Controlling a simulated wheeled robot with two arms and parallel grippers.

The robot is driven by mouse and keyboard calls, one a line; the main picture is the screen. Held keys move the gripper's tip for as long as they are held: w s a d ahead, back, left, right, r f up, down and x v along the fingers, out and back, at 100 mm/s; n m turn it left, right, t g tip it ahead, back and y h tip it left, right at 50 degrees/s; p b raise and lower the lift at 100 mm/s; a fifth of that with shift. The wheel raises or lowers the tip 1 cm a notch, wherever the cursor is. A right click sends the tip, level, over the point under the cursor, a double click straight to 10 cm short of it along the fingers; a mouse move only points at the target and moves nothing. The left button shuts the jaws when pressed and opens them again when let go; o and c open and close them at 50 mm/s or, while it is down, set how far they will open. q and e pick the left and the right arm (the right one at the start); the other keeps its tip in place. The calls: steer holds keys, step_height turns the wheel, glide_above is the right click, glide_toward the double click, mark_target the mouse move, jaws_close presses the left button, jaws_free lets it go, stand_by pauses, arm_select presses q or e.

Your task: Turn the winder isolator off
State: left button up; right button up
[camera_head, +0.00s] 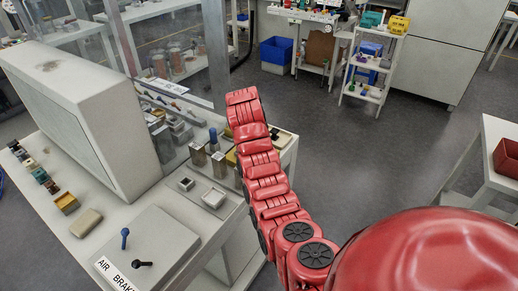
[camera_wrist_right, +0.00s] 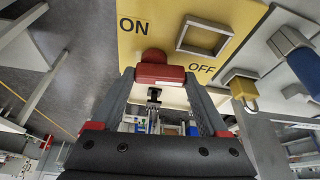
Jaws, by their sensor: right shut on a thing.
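The isolator shows in the right wrist view as a yellow plate (camera_wrist_right: 165,22) marked ON at the left and OFF at the right. Its red handle (camera_wrist_right: 158,73) sits at the lower part of the plate, below ON and left of OFF. My right gripper (camera_wrist_right: 160,82) is shut on this handle, with a finger on each side of it. In the head view my red right arm reaches to the bench; its gripper is hidden behind the arm, and only a sliver of yellow plate (camera_head: 231,157) shows beside it. My left gripper is not in view.
A square raised frame (camera_wrist_right: 204,36) stands on the plate, and a yellow padlock (camera_wrist_right: 243,88) is at its right. On the bench are a large grey cabinet (camera_head: 100,110), metal posts (camera_head: 198,153), a blue lever (camera_head: 124,236) and a black lever (camera_head: 142,264). Open floor lies right of the arm.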

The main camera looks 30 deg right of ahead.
steer(key=shift+m+g+b, duration=0.4)
steer(key=shift+m+b, duration=0.3)
steer(key=shift+m, duration=0.1)
steer(key=o, duration=1.2)
steer(key=shift+o, duration=0.2)
steer(key=shift+r, duration=0.1)
steer(key=shift+a+r, duration=0.1)
steer(key=shift+r, duration=0.15)
steer(key=p+v, duration=0.6)
steer(key=v, duration=1)
steer(key=shift+a+r, duration=0.2)
steer(key=shift+a, duration=0.05)
